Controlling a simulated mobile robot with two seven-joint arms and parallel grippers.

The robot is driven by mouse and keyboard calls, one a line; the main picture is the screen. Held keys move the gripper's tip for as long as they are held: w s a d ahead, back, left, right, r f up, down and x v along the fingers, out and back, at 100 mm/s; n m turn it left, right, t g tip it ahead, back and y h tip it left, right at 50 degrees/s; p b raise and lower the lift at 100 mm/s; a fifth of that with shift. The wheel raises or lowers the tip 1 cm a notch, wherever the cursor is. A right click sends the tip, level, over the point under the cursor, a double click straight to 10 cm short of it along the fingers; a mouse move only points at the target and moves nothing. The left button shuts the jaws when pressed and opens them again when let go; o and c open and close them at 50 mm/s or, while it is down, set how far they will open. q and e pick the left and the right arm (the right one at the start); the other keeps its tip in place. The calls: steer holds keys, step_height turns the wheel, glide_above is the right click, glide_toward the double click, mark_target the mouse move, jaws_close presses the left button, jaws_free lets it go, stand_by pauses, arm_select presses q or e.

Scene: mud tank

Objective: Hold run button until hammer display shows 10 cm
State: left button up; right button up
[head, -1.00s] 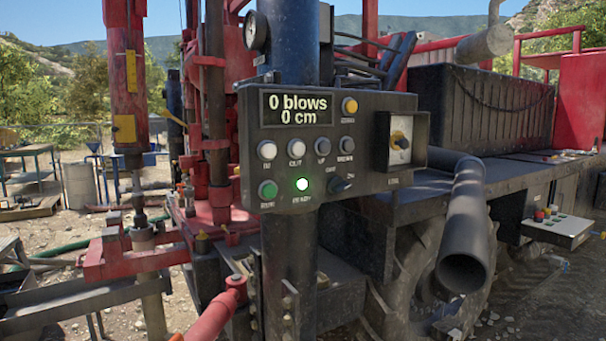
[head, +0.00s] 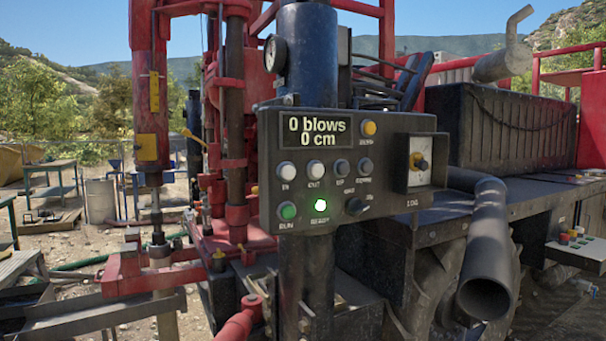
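A dark control panel (head: 340,168) is mounted on a blue-and-black post in the middle of the head view. Its hammer display (head: 320,132) reads "0 blows" and "0 cm". The green run button (head: 287,211) is at the panel's lower left. A lit green ready lamp (head: 320,205) glows to its right. The red hammer column (head: 149,80) with yellow marks stands upright to the left of the panel, above a rod. Neither of my grippers shows in the head view.
Several other buttons and a knob (head: 354,206) surround the run button. A dark pipe (head: 487,250) juts forward at right. A red bar (head: 238,325) sticks out low in front of the post. A second small button box (head: 577,248) sits at far right.

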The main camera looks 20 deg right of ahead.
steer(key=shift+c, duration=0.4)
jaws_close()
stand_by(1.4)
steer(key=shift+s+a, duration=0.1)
